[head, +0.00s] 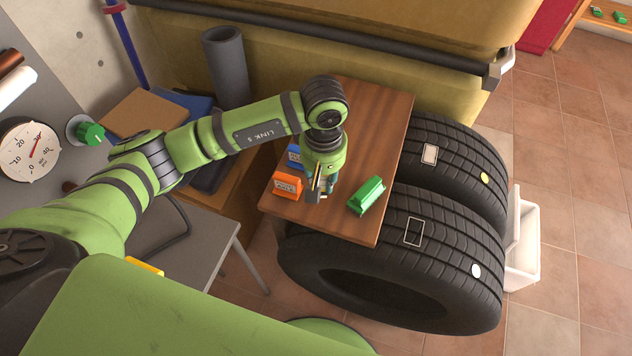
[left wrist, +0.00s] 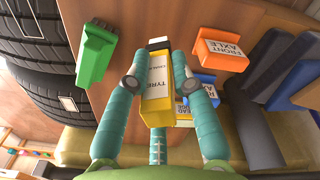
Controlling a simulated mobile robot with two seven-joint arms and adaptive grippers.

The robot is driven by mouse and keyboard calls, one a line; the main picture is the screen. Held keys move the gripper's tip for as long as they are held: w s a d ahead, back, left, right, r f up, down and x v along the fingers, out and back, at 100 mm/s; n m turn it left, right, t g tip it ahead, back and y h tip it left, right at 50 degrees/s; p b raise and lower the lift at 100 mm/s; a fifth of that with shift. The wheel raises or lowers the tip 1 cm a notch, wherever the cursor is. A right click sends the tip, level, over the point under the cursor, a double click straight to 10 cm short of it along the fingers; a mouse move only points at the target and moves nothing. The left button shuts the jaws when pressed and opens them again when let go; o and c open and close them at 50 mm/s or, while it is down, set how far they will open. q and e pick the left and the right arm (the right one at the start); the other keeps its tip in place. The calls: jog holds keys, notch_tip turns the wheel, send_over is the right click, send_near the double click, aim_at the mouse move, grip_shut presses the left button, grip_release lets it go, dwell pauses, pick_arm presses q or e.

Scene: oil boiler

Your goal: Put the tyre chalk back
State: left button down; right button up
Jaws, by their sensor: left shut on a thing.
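The tyre chalk (left wrist: 156,92) is a yellow stick or box with a white label reading TYRE and a dark and white tip. My left gripper (left wrist: 158,86) is shut on it, with one teal finger on each side. In the head view my left gripper (head: 318,190) points down at the wooden board (head: 385,130), and the chalk is mostly hidden there. I cannot tell whether the chalk touches the board. A green block (head: 367,195) stands on the other side. My right gripper is not in view.
A blue block (head: 294,156) stands behind the orange one. A grey tube (head: 226,68) and a white bin (head: 524,245) stand nearby.

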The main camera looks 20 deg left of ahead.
pick_arm(q)
jog(key=shift+a+f, duration=0.4)
jog(key=shift+a, duration=0.25)
notch_tip(320, 180, down, 3)
jog(key=shift+f+p, duration=0.15)
jog(key=shift+p, duration=0.55)
jog(key=shift+w+f, duration=0.1)
jog(key=shift+f, duration=0.3)
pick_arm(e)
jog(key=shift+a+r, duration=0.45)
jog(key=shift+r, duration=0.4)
pick_arm(q)
jog(key=shift+f, duration=0.15)
jog(key=c, duration=1.1)
grip_release()
jog(key=shift+o, duration=0.2)
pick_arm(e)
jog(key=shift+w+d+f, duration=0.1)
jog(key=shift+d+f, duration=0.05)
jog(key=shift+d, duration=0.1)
